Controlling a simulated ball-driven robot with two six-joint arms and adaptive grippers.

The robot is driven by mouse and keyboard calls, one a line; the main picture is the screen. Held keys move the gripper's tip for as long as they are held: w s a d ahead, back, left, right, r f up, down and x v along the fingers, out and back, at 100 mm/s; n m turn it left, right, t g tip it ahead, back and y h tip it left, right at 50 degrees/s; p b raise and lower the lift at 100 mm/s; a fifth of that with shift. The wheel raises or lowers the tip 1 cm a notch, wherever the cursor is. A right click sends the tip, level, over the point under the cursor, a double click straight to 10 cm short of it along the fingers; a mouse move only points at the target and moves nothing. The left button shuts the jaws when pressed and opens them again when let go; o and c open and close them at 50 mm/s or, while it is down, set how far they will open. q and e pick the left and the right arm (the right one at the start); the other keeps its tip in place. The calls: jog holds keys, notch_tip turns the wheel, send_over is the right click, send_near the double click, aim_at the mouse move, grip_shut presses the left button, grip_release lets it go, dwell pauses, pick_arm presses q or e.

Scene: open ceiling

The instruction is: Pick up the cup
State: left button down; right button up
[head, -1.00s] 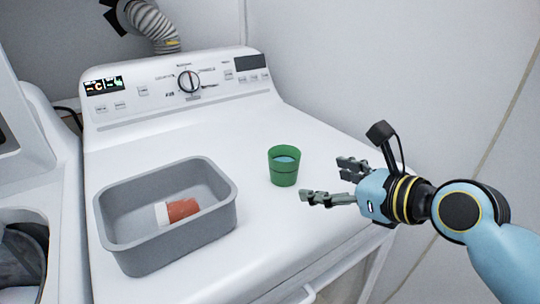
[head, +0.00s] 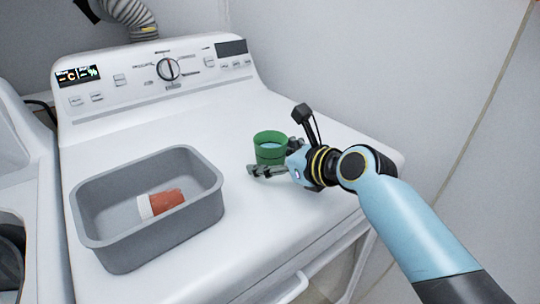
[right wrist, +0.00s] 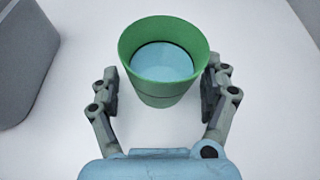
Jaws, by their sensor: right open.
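The green cup (head: 270,146) stands upright on top of the white machine, to the right of the grey bin. In the right wrist view the cup (right wrist: 160,88) sits between the two fingers, with a light blue surface visible inside it. My right gripper (head: 268,168) is open around the cup, one finger on each side. In the wrist view the gripper (right wrist: 162,95) shows a gap beside the cup on the left; on the right the finger is very close to the cup, and I cannot tell if it touches. My left gripper is not in view.
A grey bin (head: 96,240) stands left of the cup and holds a red-and-white item (head: 162,202). The white machine's top (head: 215,130) is clear behind the cup. The control panel with its dial (head: 168,69) rises at the back. A wall is on the right.

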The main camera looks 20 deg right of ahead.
aim_at(261, 140)
jog(key=shift+s, duration=0.15)
jog(key=shift+c, duration=0.3)
jog(key=c, duration=1.1)
jog(key=shift+r, duration=0.1)
jog(key=shift+r, duration=1.05)
jog(key=shift+r+p, duration=0.45)
jog(key=shift+r, duration=0.45)
jog(key=shift+s+d+r+p, duration=0.2)
jog(key=shift+s+d+r, duration=0.95)
jog(key=shift+s+d, duration=0.2)
jog(key=shift+s+d+r+p, duration=0.25)
jog(key=shift+s+d+r, duration=0.9)
jog(key=shift+s+d, duration=0.25)
jog(key=shift+s+d+r+p, duration=0.2)
jog(key=shift+s+d+r, duration=0.95)
jog(key=shift+s+d, duration=0.2)
